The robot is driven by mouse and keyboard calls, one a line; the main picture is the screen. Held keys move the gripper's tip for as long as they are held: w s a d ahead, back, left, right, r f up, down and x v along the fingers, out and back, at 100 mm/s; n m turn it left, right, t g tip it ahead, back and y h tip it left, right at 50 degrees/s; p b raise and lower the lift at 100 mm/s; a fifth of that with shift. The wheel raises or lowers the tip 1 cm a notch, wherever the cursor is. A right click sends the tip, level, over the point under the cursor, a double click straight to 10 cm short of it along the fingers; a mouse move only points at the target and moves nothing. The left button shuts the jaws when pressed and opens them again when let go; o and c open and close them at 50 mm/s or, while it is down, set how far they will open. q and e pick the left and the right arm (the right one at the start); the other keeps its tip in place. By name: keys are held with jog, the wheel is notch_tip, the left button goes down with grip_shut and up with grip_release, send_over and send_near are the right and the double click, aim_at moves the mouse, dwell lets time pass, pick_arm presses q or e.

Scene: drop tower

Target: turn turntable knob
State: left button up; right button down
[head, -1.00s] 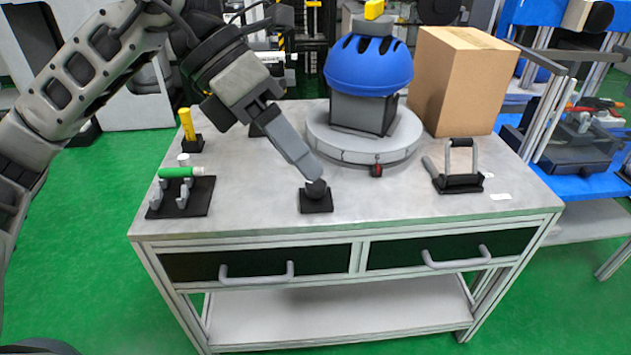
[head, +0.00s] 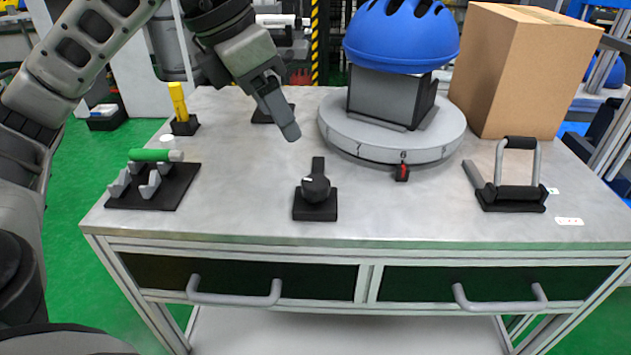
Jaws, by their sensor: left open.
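The black turntable knob (head: 316,187) stands on a small black base (head: 315,208) near the front middle of the table. Its bar handle points toward the back. The round grey turntable (head: 358,145) is behind it to the right, with numbers on its rim; a 6 sits just above the small red pointer (head: 402,172), and a 7 is left of it. A grey block (head: 378,97) with a blue helmet (head: 402,35) on it stands on the turntable. My left gripper (head: 290,131) is open and empty, above and behind the knob, apart from it. My right gripper is out of view.
A cardboard box (head: 525,75) stands at the back right. A black clamp with a grey handle (head: 512,190) is at the right. A rack with a green cylinder (head: 152,155) and a yellow-handled item (head: 179,103) are at the left. The front middle is clear.

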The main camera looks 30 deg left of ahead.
aim_at(314, 182)
pick_arm(q)
jog(key=b+x, duration=0.3)
jog(key=x, duration=1.1)
jog(key=shift+s, duration=0.1)
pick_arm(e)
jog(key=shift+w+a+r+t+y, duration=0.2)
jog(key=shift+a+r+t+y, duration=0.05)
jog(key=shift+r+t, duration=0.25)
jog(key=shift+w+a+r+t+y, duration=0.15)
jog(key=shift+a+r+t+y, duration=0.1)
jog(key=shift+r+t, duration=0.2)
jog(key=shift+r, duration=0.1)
pick_arm(q)
jog(key=c, duration=1)
